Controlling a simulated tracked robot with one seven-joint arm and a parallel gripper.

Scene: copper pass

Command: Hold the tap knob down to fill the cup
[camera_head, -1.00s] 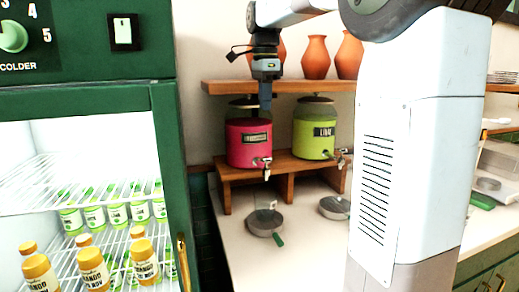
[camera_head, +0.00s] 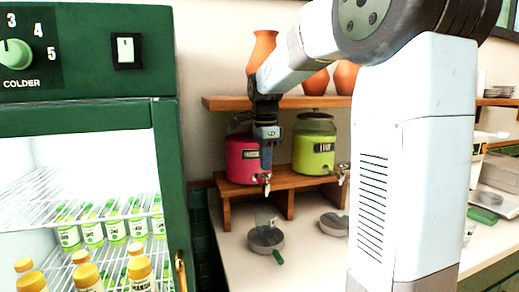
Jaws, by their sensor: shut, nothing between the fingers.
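A red drink dispenser (camera_head: 240,160) stands on a wooden shelf stand, its metal tap (camera_head: 265,181) facing forward. A green dispenser (camera_head: 314,150) with its own tap (camera_head: 342,172) stands to its right. A clear cup (camera_head: 264,216), hard to make out, stands on a round grey drip tray (camera_head: 266,241) below the red dispenser's tap. My gripper (camera_head: 266,168) is shut and empty, pointing down in front of the red dispenser, with its tips just above the tap. I cannot tell whether it touches the knob, which it partly hides. No liquid stream is visible.
A second round tray (camera_head: 334,225) lies under the green dispenser's tap. Clay vases stand on the upper shelf (camera_head: 225,103) behind my arm. A green fridge (camera_head: 90,112) with bottles is at left. The counter (camera_head: 320,265) in front is mostly clear.

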